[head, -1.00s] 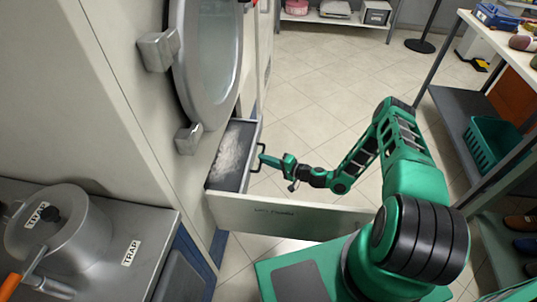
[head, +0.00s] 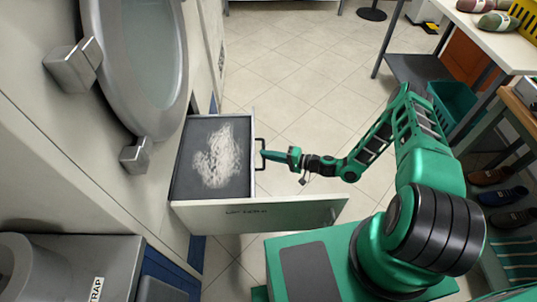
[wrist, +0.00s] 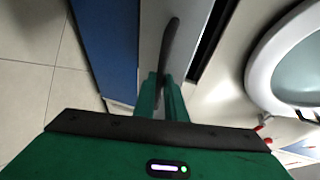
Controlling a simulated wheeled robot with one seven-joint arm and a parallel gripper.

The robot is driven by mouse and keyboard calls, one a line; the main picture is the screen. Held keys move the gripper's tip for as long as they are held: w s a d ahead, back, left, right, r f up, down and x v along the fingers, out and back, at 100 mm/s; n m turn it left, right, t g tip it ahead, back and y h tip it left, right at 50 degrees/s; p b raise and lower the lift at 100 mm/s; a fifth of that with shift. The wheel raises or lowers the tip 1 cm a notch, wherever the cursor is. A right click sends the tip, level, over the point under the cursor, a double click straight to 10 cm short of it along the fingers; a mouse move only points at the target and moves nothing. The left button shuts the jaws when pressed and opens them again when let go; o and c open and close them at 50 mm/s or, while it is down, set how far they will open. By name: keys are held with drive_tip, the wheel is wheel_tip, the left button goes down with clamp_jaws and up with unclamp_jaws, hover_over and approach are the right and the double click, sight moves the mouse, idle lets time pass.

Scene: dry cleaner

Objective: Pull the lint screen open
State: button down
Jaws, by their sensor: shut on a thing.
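The lint screen (head: 183,165) is a dark tray with pale grey lint on it, standing well out of the machine below its round door. Its dark handle (head: 258,155) is on the tray's right end. My gripper (head: 268,156) is shut on this handle, with my arm reaching in from the right. In the wrist view, my green fingers (wrist: 162,85) close around the dark handle bar (wrist: 172,40), in front of the pale face of the screen. The fingers hide the lower part of the bar.
A pale lettered panel (head: 285,212) stands out along the near side of the screen. The round door (head: 150,60) hangs above left. A metal counter (head: 125,255) is at lower left. Shelving with a green basket (head: 455,105) is at right. Tiled floor beyond my arm is clear.

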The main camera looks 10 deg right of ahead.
drive_tip(key=shift+s+f, duration=0.15)
drive_tip(key=shift+f, duration=0.1)
drive_tip(key=c, duration=2)
unclamp_jaws()
drive_tip(key=shift+o, duration=0.9)
drive_tip(key=shift+r, duration=0.1)
drive_tip(key=v, duration=1)
drive_tip(key=shift+d, duration=0.35)
drive_tip(key=shift+r, duration=0.1)
